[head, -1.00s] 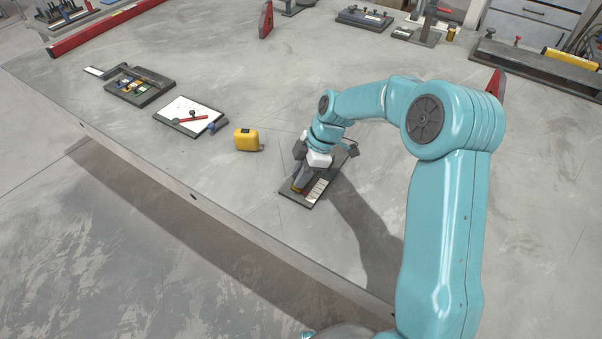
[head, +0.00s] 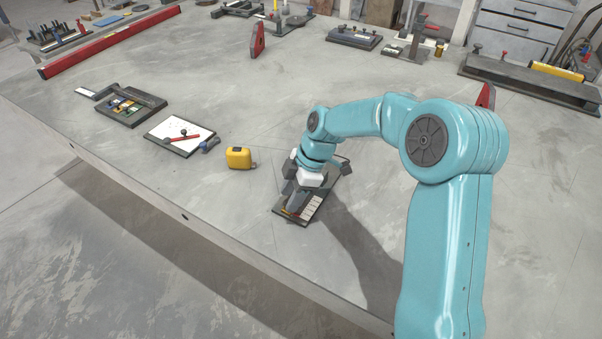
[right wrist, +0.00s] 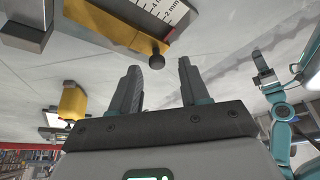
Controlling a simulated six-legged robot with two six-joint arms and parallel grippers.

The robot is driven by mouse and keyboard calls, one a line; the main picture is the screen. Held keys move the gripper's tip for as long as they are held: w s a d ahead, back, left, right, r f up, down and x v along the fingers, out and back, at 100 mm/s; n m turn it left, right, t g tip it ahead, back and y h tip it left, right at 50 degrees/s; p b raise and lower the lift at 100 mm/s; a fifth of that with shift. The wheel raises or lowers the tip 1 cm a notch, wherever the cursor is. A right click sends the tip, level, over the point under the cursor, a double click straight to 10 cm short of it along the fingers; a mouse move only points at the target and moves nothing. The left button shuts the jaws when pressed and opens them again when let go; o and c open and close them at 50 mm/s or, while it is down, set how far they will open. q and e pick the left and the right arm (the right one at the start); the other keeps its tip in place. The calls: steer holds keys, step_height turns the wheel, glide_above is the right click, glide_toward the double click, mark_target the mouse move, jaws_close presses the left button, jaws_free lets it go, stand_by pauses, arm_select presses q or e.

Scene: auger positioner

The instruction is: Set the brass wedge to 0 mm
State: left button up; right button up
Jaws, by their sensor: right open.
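The positioner board (head: 317,207), dark with a white scale strip, lies on the bench under my right gripper (head: 294,203). In the right wrist view a brass wedge (right wrist: 104,24) lies along the white scale (right wrist: 165,10), where a "2 mm" mark shows. A black round knob (right wrist: 158,58) stands at the wedge's right end. My right gripper (right wrist: 159,66) is open, with one finger on each side of the knob in the picture. I cannot tell whether the knob is inside the jaws, and no contact shows. The wedge's exact reading is unclear.
A yellow tape measure (head: 239,158) stands left of the board. A white plate with a red lever (head: 180,134) and a tray of coloured pieces (head: 130,105) lie farther left. The bench's front edge is close. Bare bench (head: 390,80) lies behind my arm.

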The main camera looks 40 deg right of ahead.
steer(key=v, duration=1.5)
steer(key=shift+p, duration=0.4)
steer(key=shift+r, duration=0.2)
